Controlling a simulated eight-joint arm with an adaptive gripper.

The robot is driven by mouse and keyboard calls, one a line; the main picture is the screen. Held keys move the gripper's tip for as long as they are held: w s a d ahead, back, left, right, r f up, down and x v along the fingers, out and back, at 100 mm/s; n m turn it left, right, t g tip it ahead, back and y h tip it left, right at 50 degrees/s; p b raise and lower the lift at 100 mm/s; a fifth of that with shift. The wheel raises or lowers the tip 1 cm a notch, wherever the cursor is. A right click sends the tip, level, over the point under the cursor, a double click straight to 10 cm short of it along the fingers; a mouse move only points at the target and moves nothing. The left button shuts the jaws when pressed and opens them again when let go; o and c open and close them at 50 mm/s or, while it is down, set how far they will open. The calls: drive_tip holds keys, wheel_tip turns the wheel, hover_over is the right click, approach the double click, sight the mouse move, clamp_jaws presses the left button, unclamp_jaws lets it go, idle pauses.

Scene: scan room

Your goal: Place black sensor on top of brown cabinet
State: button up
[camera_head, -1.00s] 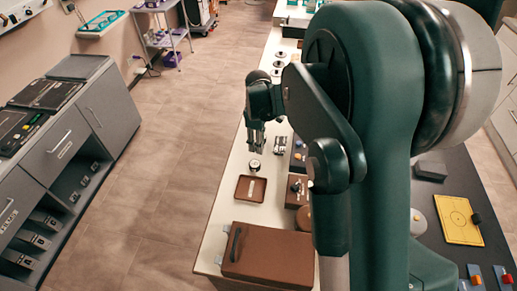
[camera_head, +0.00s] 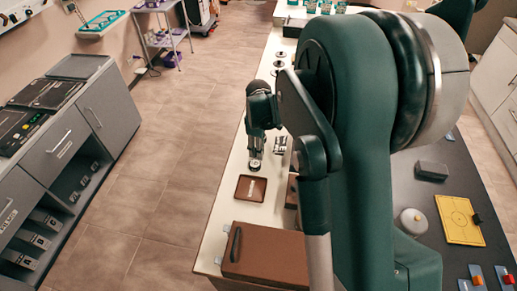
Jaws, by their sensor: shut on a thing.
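My gripper (camera_head: 255,152) points down over the white bench and is shut on a small round dark piece with a pale top, which looks like the black sensor (camera_head: 254,165). The fingers partly hide the sensor, which is at or very near the bench top, just behind a brown tray. The brown cabinet (camera_head: 268,256) is a box with a flat top and a dark handle at its left. It stands at the near end of the bench, and its top is bare.
The shallow brown tray (camera_head: 251,189) lies between my gripper and the cabinet. Small metal parts (camera_head: 280,145) lie right of the gripper. A dark counter with a yellow board (camera_head: 459,220) is at the right. The floor to the left is clear.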

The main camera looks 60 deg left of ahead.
drive_tip(key=o, duration=0.7)
drive_tip(key=shift+f, duration=0.1)
drive_tip(key=shift+c, duration=0.2)
drive_tip(key=shift+r, duration=0.2)
wheel_tip(320, 180, up, 12)
drive_tip(key=p, duration=0.1)
idle(0.4)
drive_tip(key=shift+d, duration=0.1)
idle(0.4)
